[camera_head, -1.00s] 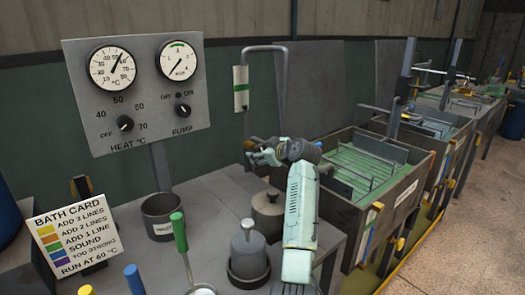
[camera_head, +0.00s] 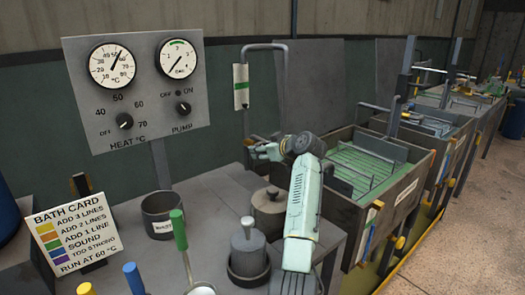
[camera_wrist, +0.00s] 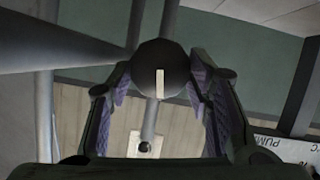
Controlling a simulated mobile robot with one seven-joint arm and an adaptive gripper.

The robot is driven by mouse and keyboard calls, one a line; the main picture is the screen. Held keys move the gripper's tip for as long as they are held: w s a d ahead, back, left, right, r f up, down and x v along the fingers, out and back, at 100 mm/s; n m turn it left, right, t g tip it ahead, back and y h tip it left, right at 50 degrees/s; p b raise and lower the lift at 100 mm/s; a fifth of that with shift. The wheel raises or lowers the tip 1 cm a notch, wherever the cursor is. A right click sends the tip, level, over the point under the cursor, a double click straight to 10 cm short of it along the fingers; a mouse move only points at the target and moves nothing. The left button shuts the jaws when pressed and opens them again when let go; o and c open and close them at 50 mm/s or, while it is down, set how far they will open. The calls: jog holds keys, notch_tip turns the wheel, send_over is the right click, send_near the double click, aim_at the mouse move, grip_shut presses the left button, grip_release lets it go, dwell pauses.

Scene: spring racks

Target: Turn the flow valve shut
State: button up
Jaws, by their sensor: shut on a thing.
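My gripper (camera_head: 262,151) is at the upright pipe (camera_head: 246,122) right of the gauge panel. In the wrist view, a dark round knob with a pale stripe, which I take as the flow valve (camera_wrist: 160,68), sits between my two fingers (camera_wrist: 160,88). The finger pads close on it from both sides. The stripe runs nearly upright in that view. In the head view my gripper hides the knob. A sight tube with a green band (camera_head: 241,88) is above it on the pipe.
The panel (camera_head: 137,82) with two gauges and two knobs stands to the left. A lidded pot (camera_head: 268,212), a grey weight-like vessel (camera_head: 248,250) and an open can (camera_head: 161,213) stand on the bench below. A green-slatted bath (camera_head: 365,160) is to the right.

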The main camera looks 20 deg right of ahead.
jog(key=shift+d+m+y, duration=0.1)
jog(key=shift+m+y, duration=0.3)
jog(key=shift+m, duration=0.4)
jog(key=o, duration=1.1)
jog(key=v, duration=0.8)
jog(key=shift+r, duration=0.1)
